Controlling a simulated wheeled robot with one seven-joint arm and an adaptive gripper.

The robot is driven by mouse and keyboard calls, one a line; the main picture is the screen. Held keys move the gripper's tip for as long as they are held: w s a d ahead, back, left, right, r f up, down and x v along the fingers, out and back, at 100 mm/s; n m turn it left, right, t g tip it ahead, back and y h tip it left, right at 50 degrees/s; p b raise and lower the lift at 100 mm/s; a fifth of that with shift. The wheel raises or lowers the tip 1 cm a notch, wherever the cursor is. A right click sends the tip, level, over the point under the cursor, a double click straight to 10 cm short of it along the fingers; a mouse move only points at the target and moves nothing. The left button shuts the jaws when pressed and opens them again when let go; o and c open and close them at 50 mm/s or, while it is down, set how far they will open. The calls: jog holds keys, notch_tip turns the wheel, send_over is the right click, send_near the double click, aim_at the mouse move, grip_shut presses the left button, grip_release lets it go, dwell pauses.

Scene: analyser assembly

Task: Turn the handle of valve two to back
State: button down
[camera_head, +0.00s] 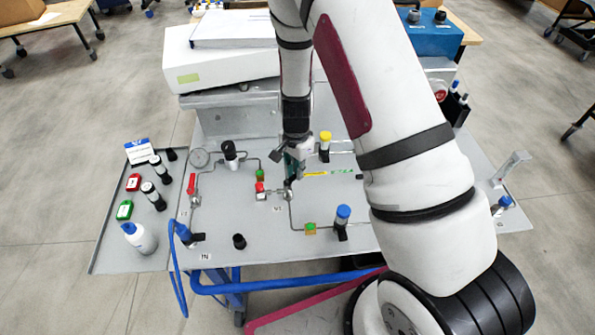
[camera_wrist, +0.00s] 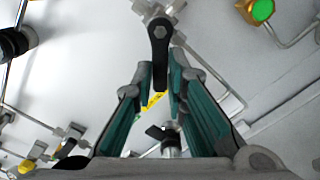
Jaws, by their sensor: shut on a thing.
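My gripper (camera_head: 291,178) points down at the middle of the panel, beside a small fitting with a red cap (camera_head: 260,188) and a small label (camera_head: 277,209) too small to read surely. In the wrist view my gripper (camera_wrist: 160,78) has its teal-lined fingers on either side of a black valve handle (camera_wrist: 158,42), shut on its free end. The handle's other end is at a bolt on a metal valve body (camera_wrist: 150,8). In the head view my gripper and arm mostly hide this handle. I take it for valve two's handle.
Another valve with a red handle (camera_head: 191,184) stands at the panel's left. A yellow-capped fitting (camera_head: 325,141), a blue-capped one (camera_head: 343,213) and a green-topped one (camera_head: 260,174) stand close around my gripper. Thin pipes run between them. A white box (camera_head: 220,68) stands behind.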

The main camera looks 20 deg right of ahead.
jog(key=n, duration=0.2)
jog(key=w+n, duration=0.1)
jog(key=a+n+b, duration=0.1)
jog(key=n, duration=0.1)
jog(key=shift+w+n, duration=0.25)
jog(key=shift+n, duration=0.05)
jog(key=shift+w+a+n, duration=0.15)
jog(key=shift+a+n, duration=0.2)
jog(key=shift+n, duration=0.75)
jog(key=shift+w+a+n, duration=0.1)
jog(key=shift+a+n, duration=0.2)
jog(key=shift+n, duration=0.8)
jog(key=c, duration=1.6)
grip_release()
jog(key=shift+r, duration=0.1)
notch_tip(320, 180, up, 12)
